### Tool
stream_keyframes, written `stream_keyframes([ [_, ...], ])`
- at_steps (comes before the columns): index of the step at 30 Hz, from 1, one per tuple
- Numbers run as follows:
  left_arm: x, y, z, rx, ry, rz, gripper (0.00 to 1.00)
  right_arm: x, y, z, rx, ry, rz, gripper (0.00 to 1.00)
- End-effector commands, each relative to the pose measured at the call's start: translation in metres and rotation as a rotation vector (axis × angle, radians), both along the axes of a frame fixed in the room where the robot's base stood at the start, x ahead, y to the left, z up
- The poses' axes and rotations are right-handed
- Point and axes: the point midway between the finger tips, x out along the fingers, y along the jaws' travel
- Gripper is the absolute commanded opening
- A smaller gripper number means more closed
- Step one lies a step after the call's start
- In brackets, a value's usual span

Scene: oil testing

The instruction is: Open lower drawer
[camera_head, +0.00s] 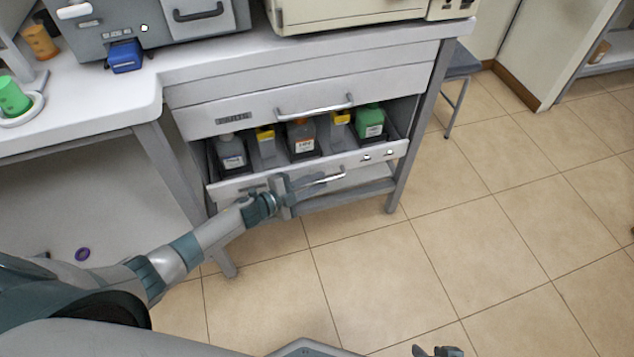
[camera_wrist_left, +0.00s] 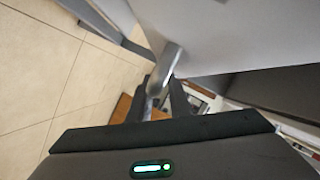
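The lower drawer (camera_head: 233,186) of the grey-white cabinet is pulled part way out, and its contents show from above. Its metal bar handle (camera_head: 328,179) runs along the front and also shows in the left wrist view (camera_wrist_left: 170,62). My left gripper (camera_head: 290,191) is at the left part of this handle. In the left wrist view its dark fingers (camera_wrist_left: 160,98) stand close on both sides of the bar and appear shut on it. My right gripper (camera_head: 437,351) is only partly in view at the bottom edge, away from the cabinet; its finger gap is unclear.
The upper drawer (camera_head: 205,119) above is shut. Machines stand on the counter. The tiled floor (camera_head: 480,240) to the right is clear.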

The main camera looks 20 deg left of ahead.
Motion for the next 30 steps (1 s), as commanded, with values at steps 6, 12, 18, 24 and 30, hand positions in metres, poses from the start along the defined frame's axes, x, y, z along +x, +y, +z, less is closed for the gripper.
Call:
stream_keyframes([
  [6,0.003,-0.002,-0.001,0.000,0.001,-0.001,0.18,-0.003,0.001,0.000,0.003,0.001,0.003,0.31],
  [12,0.003,-0.002,-0.001,0.000,0.001,-0.001,0.06,-0.004,0.001,-0.001,0.002,0.002,0.004,0.31],
  [18,0.002,-0.002,-0.001,0.000,0.001,-0.001,0.00,-0.001,0.001,0.000,0.002,-0.001,0.004,0.31],
  [24,-0.002,-0.005,-0.001,0.000,0.002,-0.001,0.00,0.003,0.000,0.004,-0.002,-0.005,0.004,0.31],
  [30,-0.017,-0.015,0.000,-0.001,0.003,-0.003,0.00,-0.004,-0.008,0.006,-0.026,0.040,-0.002,0.31],
])
